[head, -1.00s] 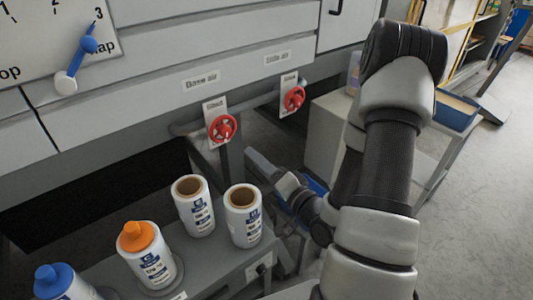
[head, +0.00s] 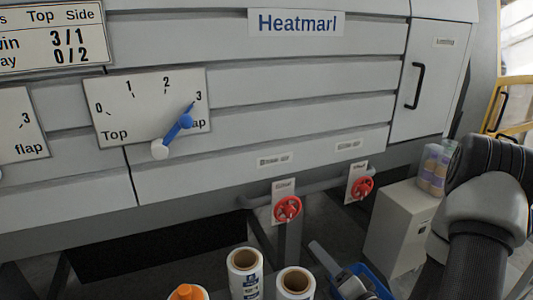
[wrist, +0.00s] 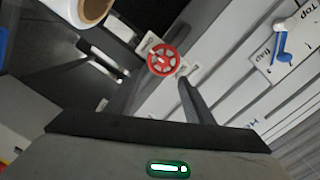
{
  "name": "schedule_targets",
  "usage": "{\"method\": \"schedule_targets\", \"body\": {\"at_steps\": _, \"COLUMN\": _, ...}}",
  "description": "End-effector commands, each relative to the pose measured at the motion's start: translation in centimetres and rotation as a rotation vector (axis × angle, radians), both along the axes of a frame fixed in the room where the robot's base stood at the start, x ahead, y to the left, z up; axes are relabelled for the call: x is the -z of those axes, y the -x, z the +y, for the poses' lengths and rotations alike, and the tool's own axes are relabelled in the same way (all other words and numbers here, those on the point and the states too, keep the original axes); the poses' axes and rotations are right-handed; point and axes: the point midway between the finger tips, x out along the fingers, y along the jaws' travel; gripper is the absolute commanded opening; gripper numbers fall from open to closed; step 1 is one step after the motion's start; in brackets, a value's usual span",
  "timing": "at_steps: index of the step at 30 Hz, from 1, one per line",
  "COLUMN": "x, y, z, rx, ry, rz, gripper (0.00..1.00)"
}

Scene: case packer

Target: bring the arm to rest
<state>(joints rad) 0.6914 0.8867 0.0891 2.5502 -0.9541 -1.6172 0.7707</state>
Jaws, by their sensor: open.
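My arm (head: 490,210) stands bent at the right of the head view, its upper bend at the picture's right edge. My gripper (head: 325,256) shows small and low in the head view, below the red valve wheels, and looks empty. In the wrist view my gripper (wrist: 158,82) has its two dark fingers apart with nothing held between them. A red valve wheel (wrist: 162,59) shows beyond the fingertips; I cannot tell how far off it is.
Two red valve wheels (head: 287,208) (head: 361,187) sit on a pipe under the grey machine front. A dial (head: 120,108) has its blue lever at 3. Spools (head: 244,259) and an orange-capped bottle (head: 187,292) stand low. A pale cabinet (head: 400,230) stands right.

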Motion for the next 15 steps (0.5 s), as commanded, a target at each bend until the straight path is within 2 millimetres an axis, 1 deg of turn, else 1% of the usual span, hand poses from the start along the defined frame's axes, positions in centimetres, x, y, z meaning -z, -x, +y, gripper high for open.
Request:
{"method": "schedule_targets", "body": {"at_steps": 1, "x": -0.6, "y": -0.9, "z": 0.2, "rx": -0.019, "ry": 0.084, "rz": 0.015, "gripper": 0.48}}
{"method": "schedule_targets", "body": {"at_steps": 5, "x": -1.4, "y": -3.4, "z": -0.1, "rx": -0.05, "ry": 0.389, "rz": 0.11, "gripper": 0.48}}
{"method": "schedule_targets", "body": {"at_steps": 6, "x": -2.0, "y": -4.0, "z": -0.4, "rx": -0.053, "ry": 0.487, "rz": 0.142, "gripper": 0.48}}
{"method": "schedule_targets", "body": {"at_steps": 8, "x": -3.1, "y": -4.8, "z": -1.0, "rx": -0.053, "ry": 0.623, "rz": 0.191, "gripper": 0.48}}
{"method": "schedule_targets", "body": {"at_steps": 9, "x": -4.1, "y": -5.1, "z": -1.3, "rx": -0.048, "ry": 0.703, "rz": 0.225, "gripper": 0.48}}
{"method": "schedule_targets", "body": {"at_steps": 11, "x": -5.9, "y": -5.3, "z": -1.8, "rx": -0.039, "ry": 0.81, "rz": 0.276, "gripper": 0.48}}
{"method": "schedule_targets", "body": {"at_steps": 13, "x": -8.4, "y": -5.0, "z": -2.1, "rx": -0.029, "ry": 0.913, "rz": 0.332, "gripper": 0.48}}
{"method": "schedule_targets", "body": {"at_steps": 14, "x": -9.5, "y": -4.7, "z": -2.1, "rx": -0.026, "ry": 0.95, "rz": 0.358, "gripper": 0.48}}
{"method": "schedule_targets", "body": {"at_steps": 15, "x": -11.0, "y": -4.1, "z": -1.9, "rx": -0.023, "ry": 0.993, "rz": 0.39, "gripper": 0.48}}
